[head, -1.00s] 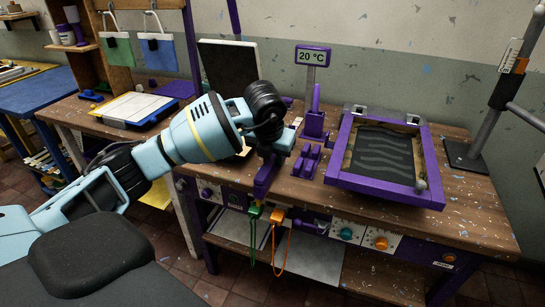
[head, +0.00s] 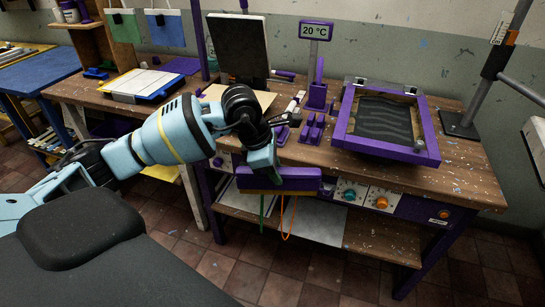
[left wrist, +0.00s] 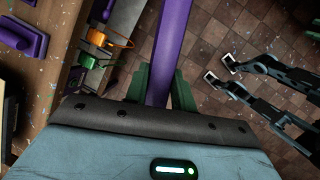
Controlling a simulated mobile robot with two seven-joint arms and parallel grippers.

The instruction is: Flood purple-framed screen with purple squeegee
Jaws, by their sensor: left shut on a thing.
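The purple-framed screen (head: 385,147) lies on the bench at the right, its frame seeming down, with a dark mesh area streaked with grey inside. My left gripper (head: 263,170) is shut on the purple squeegee (head: 290,181). The squeegee is held level in front of the bench's front edge, left of the screen and apart from it. In the left wrist view the squeegee (left wrist: 168,45) runs up between the green fingers (left wrist: 160,84). The gripper hides part of its back. My right gripper is not seen in the head view.
A purple holder (head: 312,129) and a sign post reading 20 °C (head: 317,32) stand left of the screen. A dark upright panel (head: 238,46) is behind my arm. A grey stand (head: 462,124) rises right of the screen. Knobs (head: 347,191) line the bench front.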

